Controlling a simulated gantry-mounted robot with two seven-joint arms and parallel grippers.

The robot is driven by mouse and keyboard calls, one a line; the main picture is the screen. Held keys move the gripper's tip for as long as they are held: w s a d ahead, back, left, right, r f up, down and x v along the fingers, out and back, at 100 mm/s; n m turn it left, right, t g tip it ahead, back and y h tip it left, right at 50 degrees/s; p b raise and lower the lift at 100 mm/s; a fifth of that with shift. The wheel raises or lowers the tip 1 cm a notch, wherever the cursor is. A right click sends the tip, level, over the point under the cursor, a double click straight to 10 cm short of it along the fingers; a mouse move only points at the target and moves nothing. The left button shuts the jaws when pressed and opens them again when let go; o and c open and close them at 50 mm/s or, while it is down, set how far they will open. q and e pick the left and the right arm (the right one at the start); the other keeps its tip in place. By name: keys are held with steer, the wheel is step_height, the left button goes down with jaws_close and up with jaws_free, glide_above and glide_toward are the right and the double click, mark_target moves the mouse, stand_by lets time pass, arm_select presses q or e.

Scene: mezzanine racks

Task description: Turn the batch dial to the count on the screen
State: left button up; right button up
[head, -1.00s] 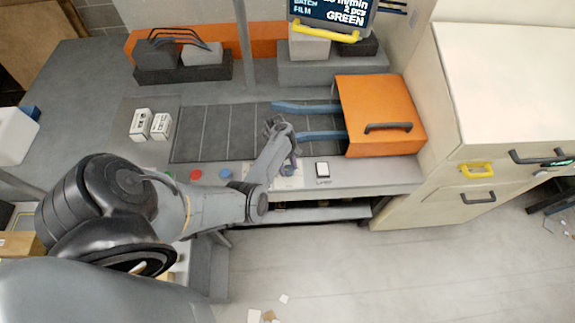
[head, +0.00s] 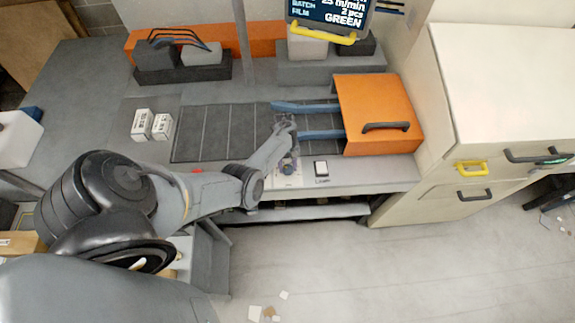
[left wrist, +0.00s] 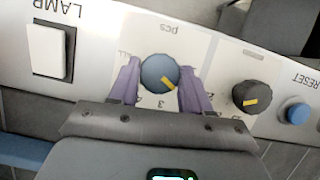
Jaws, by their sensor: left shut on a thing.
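The batch dial is a round blue knob with a yellow pointer (left wrist: 160,73) on a pale plate marked "pcs". Its pointer aims to the lower right in the left wrist view. My left gripper (left wrist: 158,68) is shut on the dial, one purple finger on each side. In the head view the dial (head: 287,168) is partly covered by my left gripper (head: 288,159). My right gripper is out of view.
A white lamp switch (left wrist: 49,51) sits beside the dial. A dark knob with a yellow mark (left wrist: 251,96) and a blue reset button (left wrist: 294,111) are on the other side. An orange hood (head: 380,105) stands behind the panel. Two white boxes (head: 152,125) lie farther left.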

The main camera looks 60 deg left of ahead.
arm_select(q)
steer(key=o, duration=1)
steer(key=shift+o, duration=0.2)
steer(key=shift+r, duration=0.1)
steer(key=v, duration=1)
steer(key=shift+r+p, duration=0.25)
steer(key=shift+p, duration=0.15)
steer(key=shift+a, duration=0.1)
